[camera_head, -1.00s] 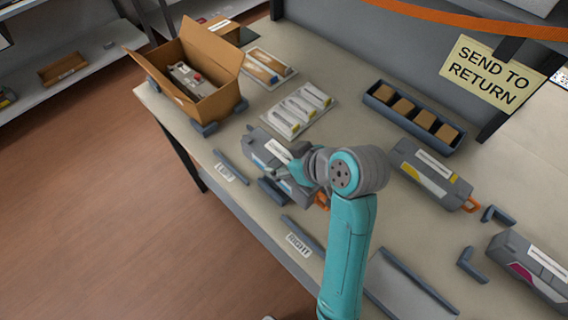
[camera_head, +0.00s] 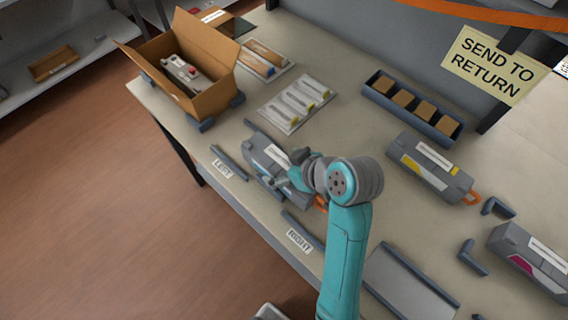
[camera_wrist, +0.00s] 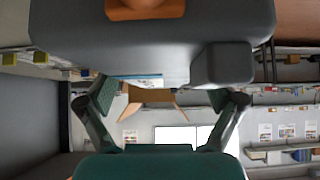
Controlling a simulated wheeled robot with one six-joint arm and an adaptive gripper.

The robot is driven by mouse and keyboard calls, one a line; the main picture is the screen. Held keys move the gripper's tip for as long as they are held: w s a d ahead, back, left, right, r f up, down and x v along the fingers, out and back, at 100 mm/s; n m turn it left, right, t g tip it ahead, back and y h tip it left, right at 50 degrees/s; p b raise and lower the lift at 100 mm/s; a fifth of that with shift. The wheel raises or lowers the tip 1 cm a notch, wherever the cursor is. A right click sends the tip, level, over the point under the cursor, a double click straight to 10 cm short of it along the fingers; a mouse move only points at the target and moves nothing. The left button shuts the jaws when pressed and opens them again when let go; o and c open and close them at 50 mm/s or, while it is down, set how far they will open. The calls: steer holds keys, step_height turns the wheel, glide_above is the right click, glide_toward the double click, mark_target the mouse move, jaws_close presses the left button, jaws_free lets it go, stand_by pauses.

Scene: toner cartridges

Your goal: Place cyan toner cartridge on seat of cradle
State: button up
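The cyan toner cartridge (camera_head: 262,158), a grey block with a white label, blue marking and orange handle, lies at mid-bench in the head view. In the wrist view its grey body (camera_wrist: 150,45) fills the top. My gripper (camera_wrist: 160,97) has its pads spread across the cartridge's width and appears shut on it; the contact is partly hidden. Dark cradle parts seem to be around the cartridge: a rail by the LEFT label (camera_head: 230,162), a rail by the RIGHT label (camera_head: 303,230), and a dark edge behind. The seat is hidden, so I cannot tell whether the cartridge touches it.
A yellow-marked cartridge (camera_head: 430,167) and a magenta-marked one (camera_head: 530,258) lie to the right, near dark corner brackets (camera_head: 472,258). An open carton (camera_head: 203,103), a white tray (camera_head: 289,126) and a blue-grey bin (camera_head: 440,135) stand behind. A flat tray (camera_head: 405,283) lies at the front.

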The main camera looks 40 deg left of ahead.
steer(key=shift+r, duration=0.15)
steer(key=v, duration=1.2)
stand_by(0.4)
